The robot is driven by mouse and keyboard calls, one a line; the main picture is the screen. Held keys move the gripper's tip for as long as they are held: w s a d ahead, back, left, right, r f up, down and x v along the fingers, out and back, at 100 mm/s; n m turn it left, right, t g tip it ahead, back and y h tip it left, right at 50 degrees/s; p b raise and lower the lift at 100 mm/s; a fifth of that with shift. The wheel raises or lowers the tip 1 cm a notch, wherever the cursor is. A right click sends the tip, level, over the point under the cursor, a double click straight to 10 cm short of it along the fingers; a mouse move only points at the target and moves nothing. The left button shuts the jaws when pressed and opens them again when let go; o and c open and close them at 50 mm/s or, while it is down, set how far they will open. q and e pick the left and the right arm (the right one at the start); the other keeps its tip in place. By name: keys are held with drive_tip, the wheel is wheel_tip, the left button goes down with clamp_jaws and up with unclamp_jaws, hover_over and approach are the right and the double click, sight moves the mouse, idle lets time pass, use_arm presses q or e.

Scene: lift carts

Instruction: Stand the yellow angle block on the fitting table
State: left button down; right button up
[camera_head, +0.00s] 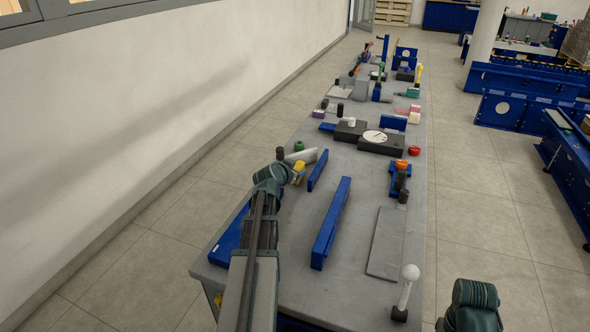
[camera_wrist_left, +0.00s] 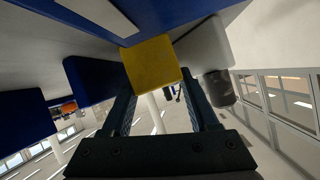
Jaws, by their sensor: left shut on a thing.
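The yellow angle block (camera_head: 299,172) shows at the tip of my left arm in the head view. My left gripper (camera_head: 294,173) is shut on it. In the left wrist view the yellow block (camera_wrist_left: 151,63) sits between the two dark fingers of the left gripper (camera_wrist_left: 158,85), and only one square yellow face shows clearly. The long grey fitting table (camera_head: 290,220) lies below; whether the block touches it, I cannot tell. A part of my right arm shows at the lower right of the head view, with its gripper out of sight.
Two blue bars (camera_head: 331,222) (camera_head: 318,170) lie right of the left gripper. A pale cylinder (camera_head: 302,156) and a green-topped piece (camera_head: 299,147) are just behind it. A grey plate (camera_head: 387,242) and a white-knobbed post (camera_head: 406,290) are at right. Several tools crowd the far half.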

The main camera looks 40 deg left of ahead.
use_arm(q)
drive_tip(key=shift+d, duration=0.1)
drive_tip(key=shift+c, duration=0.7)
unclamp_jaws()
drive_tip(key=shift+s+f, duration=0.15)
drive_tip(key=shift+r, duration=0.2)
drive_tip(key=p+v, duration=0.6)
drive_tip(key=v, duration=0.6)
drive_tip(key=shift+r, duration=0.35)
